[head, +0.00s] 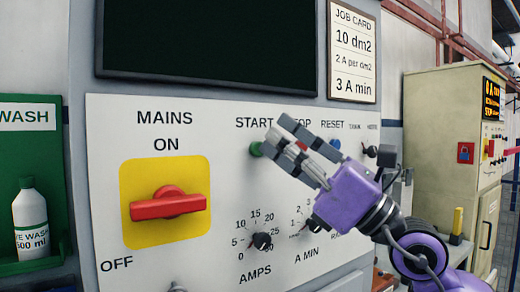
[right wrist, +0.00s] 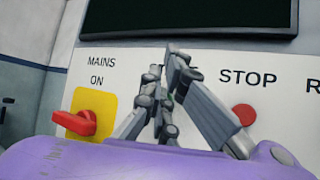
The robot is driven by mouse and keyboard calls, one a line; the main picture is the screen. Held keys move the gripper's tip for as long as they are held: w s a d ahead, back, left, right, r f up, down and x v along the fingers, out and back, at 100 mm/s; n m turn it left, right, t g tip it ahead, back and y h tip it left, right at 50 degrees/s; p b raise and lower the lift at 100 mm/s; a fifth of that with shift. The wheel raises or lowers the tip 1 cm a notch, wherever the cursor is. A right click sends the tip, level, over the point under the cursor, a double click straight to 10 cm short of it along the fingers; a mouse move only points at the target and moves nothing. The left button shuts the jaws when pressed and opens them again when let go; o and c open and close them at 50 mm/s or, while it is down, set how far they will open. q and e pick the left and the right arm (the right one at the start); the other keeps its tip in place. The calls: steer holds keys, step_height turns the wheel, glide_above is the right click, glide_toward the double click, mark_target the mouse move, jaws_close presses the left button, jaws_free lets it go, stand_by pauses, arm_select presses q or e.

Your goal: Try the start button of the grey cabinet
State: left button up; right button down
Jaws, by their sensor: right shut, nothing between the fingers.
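The grey cabinet's white panel (head: 105,185) faces me. The green start button (head: 256,149) sits below the word START, its right side close to my fingers. My right gripper (head: 279,131) is shut and empty, its fingertips just right of the start button in the head view. I cannot tell whether they touch the button or panel. In the right wrist view the closed fingers (right wrist: 168,75) cover the start button and its label. My left gripper is not in view.
A red mains handle (head: 168,206) lies horizontal on a yellow plate. The screen (head: 205,45) above is dark. Knobs for amps (head: 262,241) and minutes sit below. A job card (head: 353,52) hangs right. A green wash station (head: 32,150) with a bottle stands left, a beige cabinet (head: 430,150) right.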

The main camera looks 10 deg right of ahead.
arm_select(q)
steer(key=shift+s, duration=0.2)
arm_select(e)
steer(key=shift+w+a, duration=0.1)
steer(key=shift+w, duration=0.15)
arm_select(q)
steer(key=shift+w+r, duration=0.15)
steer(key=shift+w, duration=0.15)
arm_select(e)
steer(key=shift+w+a, duration=0.1)
steer(key=shift+w, duration=0.1)
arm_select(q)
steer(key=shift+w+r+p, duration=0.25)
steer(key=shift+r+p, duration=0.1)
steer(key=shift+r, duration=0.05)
arm_select(e)
steer(key=shift+s+d, duration=0.35)
steer(key=shift+s, duration=0.5)
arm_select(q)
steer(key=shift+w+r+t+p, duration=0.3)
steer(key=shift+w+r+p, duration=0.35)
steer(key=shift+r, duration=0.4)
arm_select(e)
steer(key=s, duration=0.1)
steer(key=s+d, duration=0.1)
steer(key=s, duration=0.2)
steer(key=shift+s+d, duration=0.35)
